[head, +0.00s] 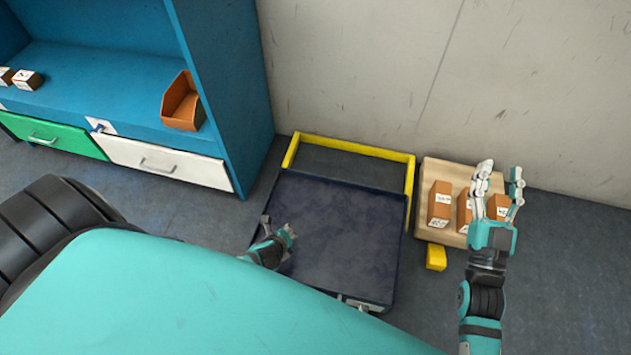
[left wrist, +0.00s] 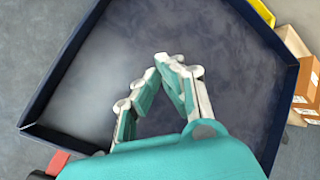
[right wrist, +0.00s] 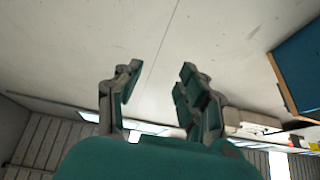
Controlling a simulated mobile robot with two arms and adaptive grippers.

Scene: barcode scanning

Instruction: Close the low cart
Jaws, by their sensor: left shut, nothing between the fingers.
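The low cart has a dark blue tray (head: 345,225) with a raised rim on the floor, and a yellow frame (head: 412,180) around its far end. A dark gap shows between the tray's far rim and the frame's back bar. The tray also fills much of the left wrist view (left wrist: 85,75). My left gripper (head: 289,232) is shut and empty over the tray's left part; its fingertips also show in the left wrist view (left wrist: 170,62). My right gripper (head: 502,172) is open and empty, raised right of the cart; its spread fingers also show in the right wrist view (right wrist: 160,75).
A wooden pallet (head: 427,168) with several brown boxes (head: 440,200) sits right of the cart, with a yellow block (head: 436,257) in front. A blue shelf unit (head: 235,90) with a green drawer (head: 60,140) and a white drawer (head: 190,168) stands left. A wall (head: 350,70) stands behind.

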